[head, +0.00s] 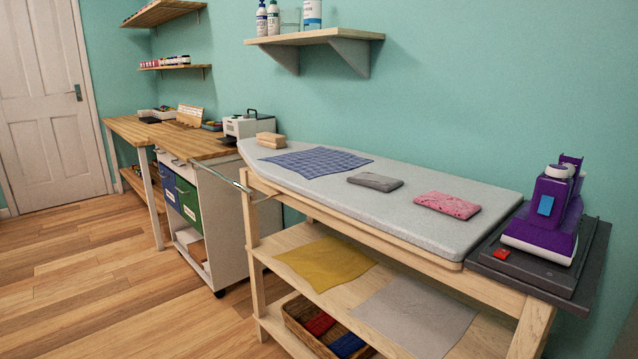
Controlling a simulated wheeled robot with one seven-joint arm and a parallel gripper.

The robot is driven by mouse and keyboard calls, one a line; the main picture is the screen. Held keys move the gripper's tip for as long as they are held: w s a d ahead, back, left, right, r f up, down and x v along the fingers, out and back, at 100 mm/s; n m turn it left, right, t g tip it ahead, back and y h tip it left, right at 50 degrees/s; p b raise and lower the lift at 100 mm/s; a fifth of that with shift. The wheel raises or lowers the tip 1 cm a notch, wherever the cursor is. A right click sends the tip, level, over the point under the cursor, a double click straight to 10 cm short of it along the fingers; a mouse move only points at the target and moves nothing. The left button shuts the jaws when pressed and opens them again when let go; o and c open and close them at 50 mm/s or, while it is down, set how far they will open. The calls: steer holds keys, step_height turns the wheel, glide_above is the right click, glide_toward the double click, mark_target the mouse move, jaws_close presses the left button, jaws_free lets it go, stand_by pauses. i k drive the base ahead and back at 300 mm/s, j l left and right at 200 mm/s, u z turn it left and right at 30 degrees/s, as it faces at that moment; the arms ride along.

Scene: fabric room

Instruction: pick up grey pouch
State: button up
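The grey pouch (375,182) is a small, flat, dark grey rectangle with rounded corners. It lies on the light grey padded top of the ironing table (340,210), near the middle. A pink speckled pouch (447,205) lies to its right, apart from it. A blue checked cloth (316,163) lies flat to its left. My gripper is not in the head view, so its state does not show.
A purple iron (545,210) stands on a dark tray (535,266) at the table's right end. Wooden blocks (270,139) sit at the left end. A wall shelf (314,37) with bottles hangs above. The wooden floor (120,300) at front left is clear.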

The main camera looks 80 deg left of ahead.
mark_target(381, 182)
steer(key=u, duration=2.7)
steer(key=i+j, duration=0.4)
